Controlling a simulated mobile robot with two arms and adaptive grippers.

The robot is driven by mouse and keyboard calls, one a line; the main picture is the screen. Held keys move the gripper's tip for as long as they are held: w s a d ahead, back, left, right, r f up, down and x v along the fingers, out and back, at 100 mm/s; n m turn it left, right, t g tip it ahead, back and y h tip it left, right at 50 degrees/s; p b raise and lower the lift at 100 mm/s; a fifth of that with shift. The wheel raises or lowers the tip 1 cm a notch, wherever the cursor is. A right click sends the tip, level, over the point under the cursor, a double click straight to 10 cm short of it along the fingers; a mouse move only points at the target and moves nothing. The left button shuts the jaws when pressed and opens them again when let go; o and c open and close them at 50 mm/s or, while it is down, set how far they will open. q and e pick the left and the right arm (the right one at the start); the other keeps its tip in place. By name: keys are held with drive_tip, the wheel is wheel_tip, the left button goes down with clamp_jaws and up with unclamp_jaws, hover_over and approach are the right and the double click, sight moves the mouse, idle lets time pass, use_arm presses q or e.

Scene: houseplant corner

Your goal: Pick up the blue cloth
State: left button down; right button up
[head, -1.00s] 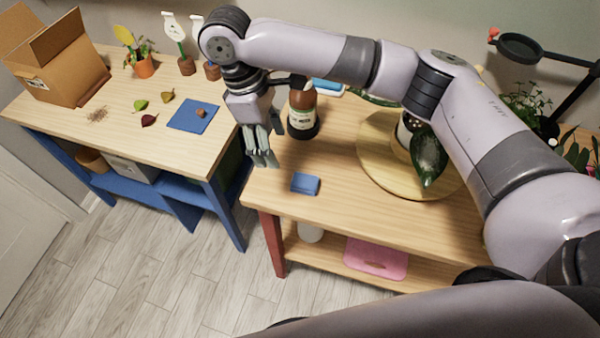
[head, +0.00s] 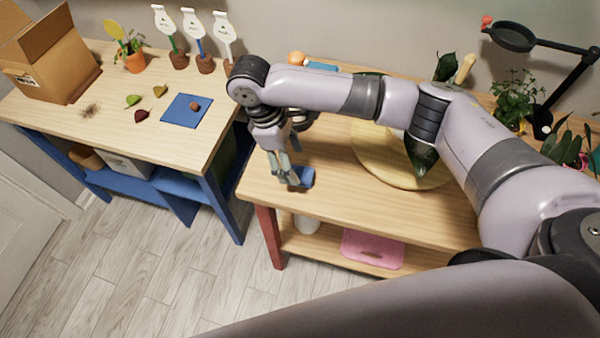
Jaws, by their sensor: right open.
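The blue cloth (head: 307,177) looks like a small folded block and lies on the right wooden table (head: 345,205), near its front left part. My right gripper (head: 293,184) is open, pointing down, with its fingers at the left side of the cloth. The fingers cover part of the cloth, and I cannot tell whether they touch it. My left gripper is not in view.
A brown bottle (head: 301,119) stands behind my right gripper, partly hidden. A round wooden board (head: 373,158) lies to the right, with a dark green leaf (head: 421,156) over it. The left table holds a flat blue mat (head: 176,113) and a cardboard box (head: 52,62).

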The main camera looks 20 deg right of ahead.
sight(299, 172)
drive_tip(key=p+x, duration=0.1)
drive_tip(key=x, duration=0.4)
drive_tip(key=shift+w+d, duration=0.1)
drive_tip(key=shift+w, duration=0.05)
drive_tip(key=shift+c, duration=0.3)
drive_tip(key=c, duration=1)
